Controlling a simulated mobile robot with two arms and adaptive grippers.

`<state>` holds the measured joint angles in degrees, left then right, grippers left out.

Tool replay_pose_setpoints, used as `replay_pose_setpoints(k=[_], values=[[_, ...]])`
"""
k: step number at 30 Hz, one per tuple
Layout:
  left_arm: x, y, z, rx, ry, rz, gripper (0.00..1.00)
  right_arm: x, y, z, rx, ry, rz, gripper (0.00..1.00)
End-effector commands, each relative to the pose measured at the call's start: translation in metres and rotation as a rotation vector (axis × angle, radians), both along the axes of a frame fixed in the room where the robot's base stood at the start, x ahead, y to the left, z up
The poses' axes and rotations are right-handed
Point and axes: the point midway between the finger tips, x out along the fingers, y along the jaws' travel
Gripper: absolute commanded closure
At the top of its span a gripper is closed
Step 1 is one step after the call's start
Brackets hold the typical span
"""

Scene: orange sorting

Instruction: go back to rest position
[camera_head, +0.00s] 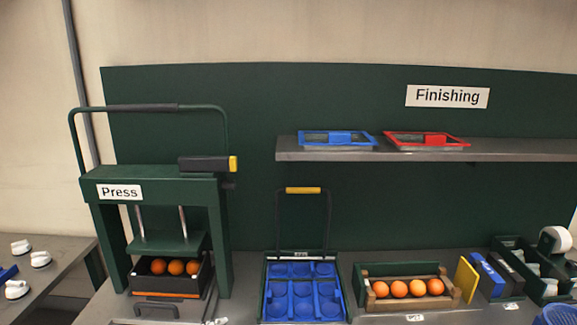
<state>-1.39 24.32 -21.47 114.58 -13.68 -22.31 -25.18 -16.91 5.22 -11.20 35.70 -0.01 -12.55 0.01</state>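Neither of my grippers shows clearly in the head view. Small grey-white shapes at the bottom edge near the press are too cut off to identify. Oranges (177,267) lie in a dark box (209,284) under the plate of the green press (150,190). More oranges (400,289) sit in a row in a wooden crate (366,297) right of centre. A blue tray with round hollows (303,290) stands between them in a dark frame with a raised yellow-topped handle (303,190); its hollows look empty.
A grey shelf (290,150) carries a blue frame (337,139) and a red frame (427,140). At the right are a yellow block (466,280), a blue box (487,277) and dark bins (521,290) with a white tape roll (554,240). White items (40,259) lie on the left table.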

Motion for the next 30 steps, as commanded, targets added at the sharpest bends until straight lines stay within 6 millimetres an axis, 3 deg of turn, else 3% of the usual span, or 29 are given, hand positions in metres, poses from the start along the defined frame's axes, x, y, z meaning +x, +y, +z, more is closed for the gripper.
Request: replay_pose_setpoints(k=[4,9,15,21,24,30], values=[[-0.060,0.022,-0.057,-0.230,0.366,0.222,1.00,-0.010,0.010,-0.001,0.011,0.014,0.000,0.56],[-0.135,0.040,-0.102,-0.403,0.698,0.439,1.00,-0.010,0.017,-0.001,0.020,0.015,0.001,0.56],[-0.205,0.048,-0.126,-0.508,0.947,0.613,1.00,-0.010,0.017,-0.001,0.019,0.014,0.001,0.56],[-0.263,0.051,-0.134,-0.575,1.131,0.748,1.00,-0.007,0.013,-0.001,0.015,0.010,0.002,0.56],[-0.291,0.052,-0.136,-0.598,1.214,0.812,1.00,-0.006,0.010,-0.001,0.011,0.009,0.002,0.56],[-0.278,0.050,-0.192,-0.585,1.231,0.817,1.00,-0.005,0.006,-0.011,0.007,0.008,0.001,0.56]])
